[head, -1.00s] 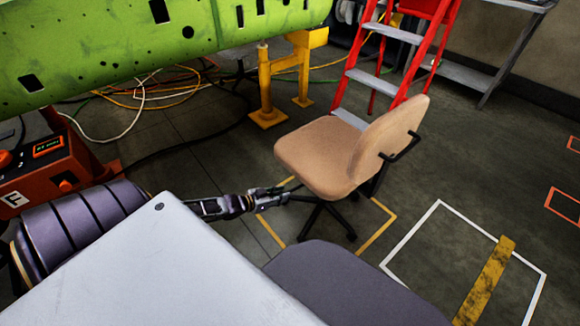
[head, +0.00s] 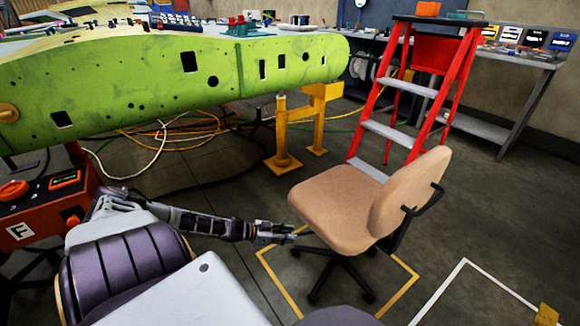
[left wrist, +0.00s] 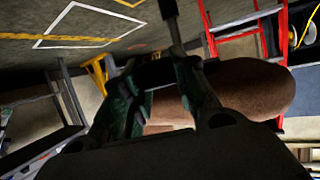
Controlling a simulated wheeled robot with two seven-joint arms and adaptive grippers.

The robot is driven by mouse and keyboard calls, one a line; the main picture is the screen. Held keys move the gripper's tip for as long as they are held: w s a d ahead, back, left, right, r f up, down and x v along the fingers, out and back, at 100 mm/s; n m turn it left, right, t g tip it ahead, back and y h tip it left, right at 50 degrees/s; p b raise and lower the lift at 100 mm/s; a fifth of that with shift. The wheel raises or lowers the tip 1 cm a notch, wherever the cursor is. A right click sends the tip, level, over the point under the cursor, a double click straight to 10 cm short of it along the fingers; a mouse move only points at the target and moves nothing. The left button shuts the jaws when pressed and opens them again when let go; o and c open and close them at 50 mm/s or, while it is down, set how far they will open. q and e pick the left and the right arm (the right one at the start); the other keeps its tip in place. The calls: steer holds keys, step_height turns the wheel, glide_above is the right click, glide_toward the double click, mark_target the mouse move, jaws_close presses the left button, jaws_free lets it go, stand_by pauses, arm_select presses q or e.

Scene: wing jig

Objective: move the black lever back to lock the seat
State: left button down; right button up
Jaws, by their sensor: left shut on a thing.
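A tan office chair (head: 335,205) with a black five-star base stands on the floor, upright, its backrest to the right. My left gripper (head: 282,232) is at the left underside of the seat, shut on the thin black lever (head: 303,233) there. Most of the lever is hidden by the fingers and the seat edge. In the left wrist view the dark green fingers of my left gripper (left wrist: 165,88) close around a black piece, with the tan seat (left wrist: 240,88) close behind. My right gripper is not in view.
A yellow stand (head: 283,140) and a red stepladder (head: 410,105) stand behind the chair. A green wing panel (head: 140,85) runs across the left. An orange control box (head: 40,215) is at the left. Cables lie on the floor; the floor at right is open.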

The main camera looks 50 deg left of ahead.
arm_select(q)
steer(key=shift+w+a, duration=0.1)
steer(key=shift+a, duration=0.15)
stand_by(0.3)
steer(key=c, duration=1.1)
jaws_free()
steer(key=shift+f, duration=0.1)
steer(key=v, duration=1.1)
steer(key=shift+s+a+r, duration=0.2)
steer(key=shift+s, duration=0.05)
stand_by(0.7)
steer(key=shift+s+a, duration=0.1)
stand_by(0.7)
